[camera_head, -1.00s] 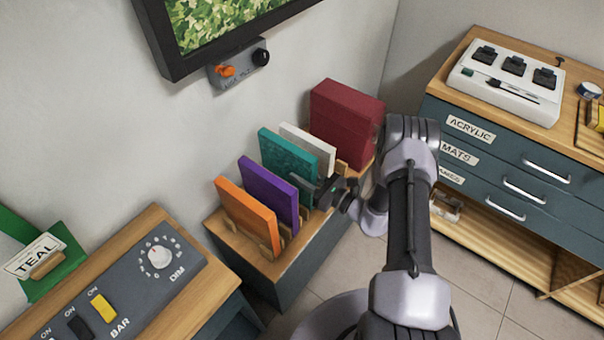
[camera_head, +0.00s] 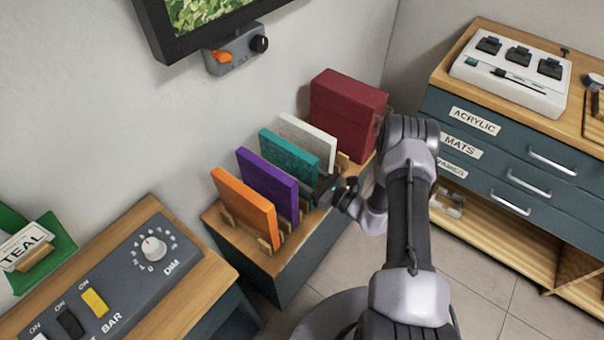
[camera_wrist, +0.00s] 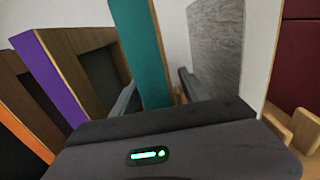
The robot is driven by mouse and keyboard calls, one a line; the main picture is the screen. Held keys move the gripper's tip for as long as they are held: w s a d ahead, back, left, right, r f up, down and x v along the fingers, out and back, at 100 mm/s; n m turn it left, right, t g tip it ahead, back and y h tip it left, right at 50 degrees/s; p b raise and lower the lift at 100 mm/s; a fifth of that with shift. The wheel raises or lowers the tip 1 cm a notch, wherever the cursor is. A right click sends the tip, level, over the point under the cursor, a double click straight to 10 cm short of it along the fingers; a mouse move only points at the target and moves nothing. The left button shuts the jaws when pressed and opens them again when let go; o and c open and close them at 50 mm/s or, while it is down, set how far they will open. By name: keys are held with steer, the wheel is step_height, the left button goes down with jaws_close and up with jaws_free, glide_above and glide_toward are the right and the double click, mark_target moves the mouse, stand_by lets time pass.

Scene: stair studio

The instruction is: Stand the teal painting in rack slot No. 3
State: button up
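The teal painting (camera_head: 290,155) stands upright in the rack (camera_head: 268,262), between the purple painting (camera_head: 267,185) and the white painting (camera_head: 308,137). It is third from the left among the paintings. No slot numbers are readable. My gripper (camera_head: 328,187) is at its near edge. In the wrist view the teal painting (camera_wrist: 142,50) rises between the two fingers of my gripper (camera_wrist: 158,90). A gap shows between it and the right finger, so the gripper looks open. The left finger is close beside it; contact there is unclear. The painting's foot is mostly hidden by my gripper.
The orange painting (camera_head: 245,206) stands at the rack's left end, and a dark red box (camera_head: 345,110) at its right end. A switch panel (camera_head: 110,275) lies front left, near a green TEAL card holder (camera_head: 45,265). A drawer cabinet (camera_head: 510,165) stands right.

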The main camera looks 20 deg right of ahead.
steer(key=p+v, duration=0.5)
steer(key=v, duration=1.2)
steer(key=s+a+r+n+g+y, duration=0.1)
steer(key=a+r+n+g, duration=0.55)
steer(key=r, duration=0.45)
steer(key=a+r+n+g, duration=0.6)
steer(key=r+n, duration=0.2)
steer(key=r, duration=0.3)
steer(key=s+a+r+n+t+h, duration=0.3)
steer(key=s+r+n+h, duration=0.6)
steer(key=s+r, duration=0.5)
steer(key=shift+s+a+r+n+t+h, duration=0.35)
steer(key=shift+a+r+n, duration=0.1)
steer(key=shift+a+r, duration=0.3)
steer(key=shift+w, duration=0.1)
